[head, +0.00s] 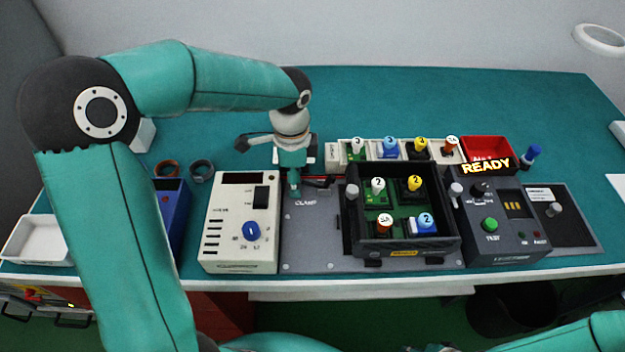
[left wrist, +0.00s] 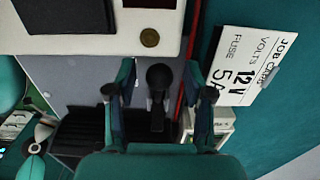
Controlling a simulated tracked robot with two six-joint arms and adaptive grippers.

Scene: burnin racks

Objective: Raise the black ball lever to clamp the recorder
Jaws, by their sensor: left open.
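The black ball lever (left wrist: 158,78) shows in the left wrist view, its ball and dark shaft between my open left fingers (left wrist: 157,98). I see a gap on both sides of the ball, so the fingers appear not to grip it. In the head view my left gripper (head: 293,185) points down at the back left of the grey plate marked CLAMP (head: 312,240) and mostly hides the lever. A black open-topped box (head: 403,254) with several numbered plugs stands on the plate; I cannot tell whether it is the recorder.
A cream meter (head: 232,225) with a blue knob stands left of the plate. A dark control box (head: 508,232) with a lit READY sign stands right. Behind are a row of plugs and a red bin (head: 486,149). The left wrist view shows a job card (left wrist: 247,65).

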